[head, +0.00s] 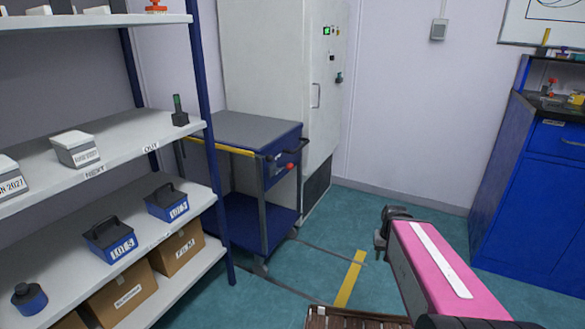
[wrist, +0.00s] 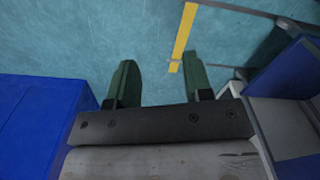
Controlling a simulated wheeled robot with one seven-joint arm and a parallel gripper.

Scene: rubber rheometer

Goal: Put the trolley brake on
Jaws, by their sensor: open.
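The blue trolley (head: 272,220) stands between the shelving rack and the tall grey cabinet, with a grey top (head: 250,130) and a lower blue shelf. A black handle (head: 293,148) and a small red knob (head: 291,165) show on its right end. I cannot tell if the knob is the brake or how it is set. My gripper (head: 385,232) is right of the trolley and apart from it. In the wrist view its two green fingers (wrist: 160,75) are spread, with only floor between them.
The shelving rack (head: 130,140) with boxes and blue carriers stands close on the left. A tall grey cabinet (head: 270,60) stands behind the trolley. A blue bench (head: 530,190) is at right.

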